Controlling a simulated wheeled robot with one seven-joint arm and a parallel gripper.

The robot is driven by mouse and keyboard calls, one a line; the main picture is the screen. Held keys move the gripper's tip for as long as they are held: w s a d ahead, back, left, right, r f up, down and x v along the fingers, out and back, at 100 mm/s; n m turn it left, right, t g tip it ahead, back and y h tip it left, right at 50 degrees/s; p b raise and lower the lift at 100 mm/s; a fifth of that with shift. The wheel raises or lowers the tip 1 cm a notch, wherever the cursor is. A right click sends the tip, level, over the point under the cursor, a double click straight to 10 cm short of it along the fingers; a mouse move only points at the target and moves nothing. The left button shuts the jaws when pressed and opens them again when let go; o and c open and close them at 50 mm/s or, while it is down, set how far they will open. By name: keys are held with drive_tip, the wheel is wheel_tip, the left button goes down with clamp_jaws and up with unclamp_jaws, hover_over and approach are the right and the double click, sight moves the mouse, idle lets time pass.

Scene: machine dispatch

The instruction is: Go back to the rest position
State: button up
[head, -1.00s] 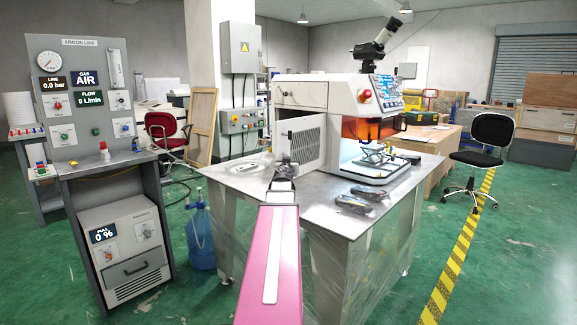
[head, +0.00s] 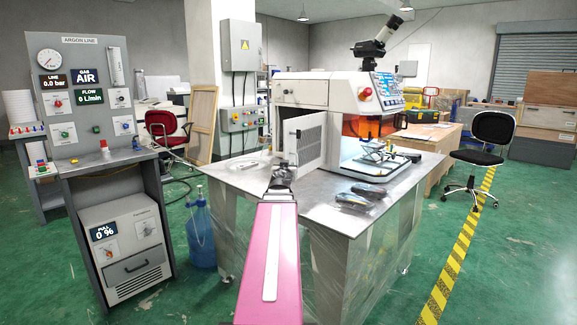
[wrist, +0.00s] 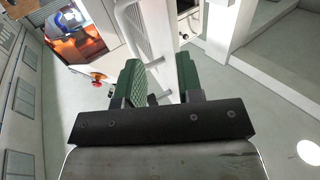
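My gripper (head: 283,174) is at the end of my pink arm, in front of the open white door (head: 309,143) of the bench machine (head: 302,92) in the head view. It looks small there and the arm hides part of it. In the wrist view my gripper (wrist: 158,76) shows two green-padded fingers set apart. The white door (wrist: 140,30) shows behind and between them. I see nothing clamped in the fingers, though whether one touches the door is unclear. The machine's orange-lit chamber (wrist: 80,45) is at upper left there.
The metal table (head: 245,178) under the machine lies close below my arm, with dark tools (head: 362,195) on its right part. The argon panel (head: 86,90) stands left, a blue bottle (head: 201,235) beside the table, and a black chair (head: 478,160) right.

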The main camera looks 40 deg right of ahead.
drive_tip(key=v, duration=0.3)
idle(0.5)
drive_tip(key=w+a+f+n+g+y, duration=0.1)
drive_tip(key=w+a+f+g+y, duration=0.2)
drive_tip(key=a+f, duration=0.9)
drive_tip(key=w+a+f+n+g+y, duration=0.2)
drive_tip(key=w+a+f+g+y, duration=0.1)
drive_tip(key=a+f, duration=0.8)
drive_tip(key=s+a+f+n+g+y, duration=0.2)
drive_tip(key=a+f, duration=0.3)
drive_tip(key=a, duration=0.4)
drive_tip(key=s+a+f+n+g+y, duration=0.2)
drive_tip(key=s+a+f+y, duration=0.1)
drive_tip(key=a, duration=0.6)
drive_tip(key=s+a+f+n+g+y, duration=0.2)
drive_tip(key=a+f, duration=0.4)
drive_tip(key=a, duration=0.3)
drive_tip(key=shift+s+f+n, duration=0.3)
drive_tip(key=shift+s, duration=0.35)
